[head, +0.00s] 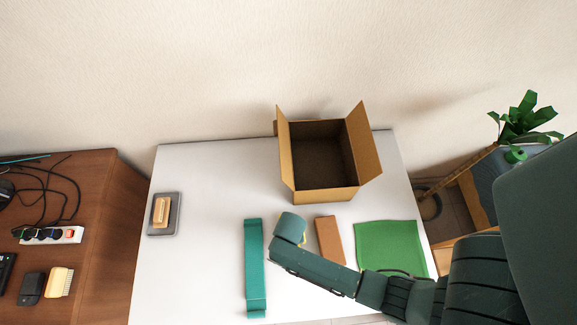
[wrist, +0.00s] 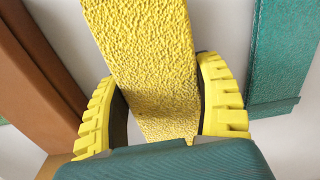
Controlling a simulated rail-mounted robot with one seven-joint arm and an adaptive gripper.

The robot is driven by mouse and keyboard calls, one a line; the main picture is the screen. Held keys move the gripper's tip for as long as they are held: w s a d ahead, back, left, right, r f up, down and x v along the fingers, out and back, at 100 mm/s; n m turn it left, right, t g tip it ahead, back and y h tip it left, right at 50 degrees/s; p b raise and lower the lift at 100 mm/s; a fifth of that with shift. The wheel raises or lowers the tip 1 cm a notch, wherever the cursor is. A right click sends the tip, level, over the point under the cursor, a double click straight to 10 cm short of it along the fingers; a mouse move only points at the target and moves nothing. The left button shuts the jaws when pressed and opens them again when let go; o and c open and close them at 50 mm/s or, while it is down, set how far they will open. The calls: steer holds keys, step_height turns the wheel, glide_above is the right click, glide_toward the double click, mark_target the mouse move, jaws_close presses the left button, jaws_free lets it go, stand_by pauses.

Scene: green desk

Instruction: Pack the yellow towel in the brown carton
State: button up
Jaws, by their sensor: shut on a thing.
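The yellow towel (wrist: 148,70) is a long textured folded strip between the two yellow fingers of my gripper (wrist: 157,78) in the wrist view. My gripper is shut on it. In the head view my arm's end hides nearly all of the towel; only a yellow sliver (head: 303,239) shows beside the wrist. The brown carton (head: 326,195) stands upright at the back of the desk with its flaps open and a dark, empty-looking inside. My gripper is in front of the carton, apart from it.
A teal folded strip (head: 255,270) lies left of my gripper, an orange-brown block (head: 330,240) right of it. A green cloth (head: 390,248) lies farther right. A grey tray (head: 156,229) with a tan block sits at the left edge. The desk between is clear.

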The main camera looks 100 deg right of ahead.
steer(key=shift+r+p, duration=3.45)
steer(key=shift+r, duration=0.15)
steer(key=shift+f, duration=0.15)
